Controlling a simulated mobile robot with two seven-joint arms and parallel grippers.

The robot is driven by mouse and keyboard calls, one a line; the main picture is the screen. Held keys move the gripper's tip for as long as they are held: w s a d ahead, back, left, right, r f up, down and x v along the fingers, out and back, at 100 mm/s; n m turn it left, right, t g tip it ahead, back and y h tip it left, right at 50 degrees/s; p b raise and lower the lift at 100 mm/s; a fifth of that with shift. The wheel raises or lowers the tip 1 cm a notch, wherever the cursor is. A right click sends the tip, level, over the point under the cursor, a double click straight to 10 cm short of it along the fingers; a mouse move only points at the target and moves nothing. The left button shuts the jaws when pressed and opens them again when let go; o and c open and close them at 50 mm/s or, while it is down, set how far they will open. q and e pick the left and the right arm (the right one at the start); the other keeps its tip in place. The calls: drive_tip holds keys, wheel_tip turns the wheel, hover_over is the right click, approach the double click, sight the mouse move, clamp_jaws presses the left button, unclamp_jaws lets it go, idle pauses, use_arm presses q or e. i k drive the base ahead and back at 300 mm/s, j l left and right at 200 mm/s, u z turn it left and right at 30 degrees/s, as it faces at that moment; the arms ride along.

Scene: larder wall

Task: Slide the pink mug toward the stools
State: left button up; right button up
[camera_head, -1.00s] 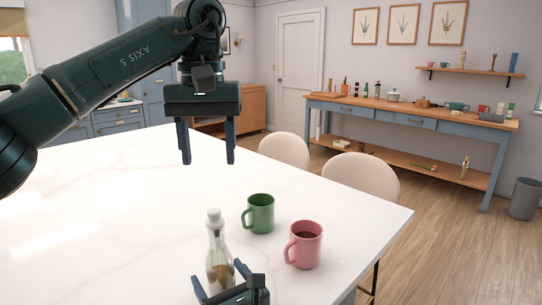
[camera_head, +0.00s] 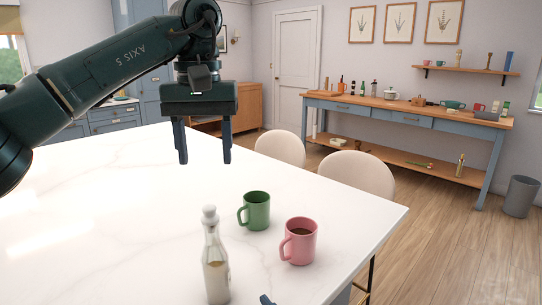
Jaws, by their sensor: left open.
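The pink mug (camera_head: 301,243) stands upright on the white table (camera_head: 110,220) near its right edge, with dark liquid inside and its handle to the left. Two pale rounded stools (camera_head: 358,173) (camera_head: 281,147) stand along the table's far right side, beyond the mug. My left gripper (camera_head: 205,158) is open and empty, pointing down above the far part of the table, up and to the left of the mug. Of my right gripper, only a small dark tip (camera_head: 266,299) shows at the bottom edge, in front of the mug and apart from it.
A green mug (camera_head: 257,211) stands just behind and left of the pink mug. A stoppered bottle (camera_head: 215,270) stands in front to the left. The table's left part is clear. A blue sideboard (camera_head: 390,117) stands by the back wall.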

sight(295, 245)
drive_tip(key=k+l, duration=0.8)
